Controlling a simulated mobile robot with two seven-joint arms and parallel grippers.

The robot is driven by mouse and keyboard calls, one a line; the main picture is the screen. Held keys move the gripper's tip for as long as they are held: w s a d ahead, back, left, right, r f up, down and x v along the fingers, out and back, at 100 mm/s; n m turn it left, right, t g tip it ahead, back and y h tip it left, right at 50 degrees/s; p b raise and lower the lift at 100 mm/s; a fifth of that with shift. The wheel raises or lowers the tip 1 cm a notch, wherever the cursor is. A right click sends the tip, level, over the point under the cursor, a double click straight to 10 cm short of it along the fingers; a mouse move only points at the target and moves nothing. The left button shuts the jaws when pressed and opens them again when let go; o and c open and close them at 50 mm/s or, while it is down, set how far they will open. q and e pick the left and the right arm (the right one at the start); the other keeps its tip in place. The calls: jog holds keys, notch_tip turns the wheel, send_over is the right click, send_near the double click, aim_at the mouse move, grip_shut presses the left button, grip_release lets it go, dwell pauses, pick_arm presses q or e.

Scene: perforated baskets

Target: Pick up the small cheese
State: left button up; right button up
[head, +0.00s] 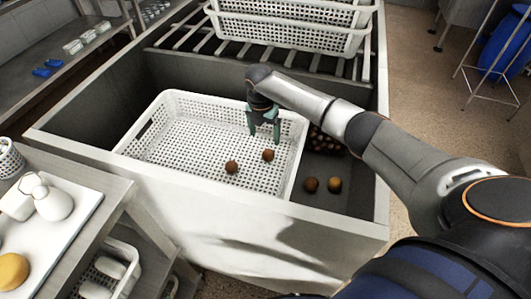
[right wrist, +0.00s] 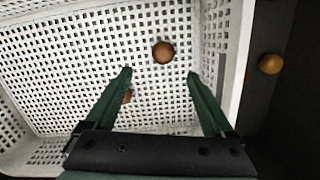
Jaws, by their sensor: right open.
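Two small round brown pieces, which look like the small cheeses, lie in the white perforated basket (head: 190,112): one piece (head: 268,155) nearer my gripper and another piece (head: 232,167) to its left. My right gripper (head: 263,136) is open and empty, pointing down over the right part of the basket. In the right wrist view, one brown piece (right wrist: 163,53) lies beyond the open fingertips (right wrist: 160,73). Another piece (right wrist: 127,97) is partly hidden behind the left finger. My left gripper is not in view.
The basket stands in a grey sink (head: 120,92). Outside its right wall lie a dark piece (head: 310,185), an orange-brown piece (head: 334,184) and a dark red pile (head: 326,142). Stacked baskets (head: 290,32) stand behind. A yellow round (head: 13,270) sits on the left counter.

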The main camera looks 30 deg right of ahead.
send_over(268, 151)
jog(key=a, duration=0.1)
notch_tip(268, 151, down, 4)
jog(key=shift+s+a+f+b, duration=0.1)
jog(key=shift+f+b, duration=0.05)
jog(key=shift+b, duration=0.25)
jog(key=f+b, duration=0.1)
jog(key=f, duration=0.1)
jog(key=d+f, duration=0.1)
jog(key=f, duration=0.2)
jog(key=shift+b, duration=0.35)
jog(key=c, duration=1.4)
jog(key=shift+r, duration=0.15)
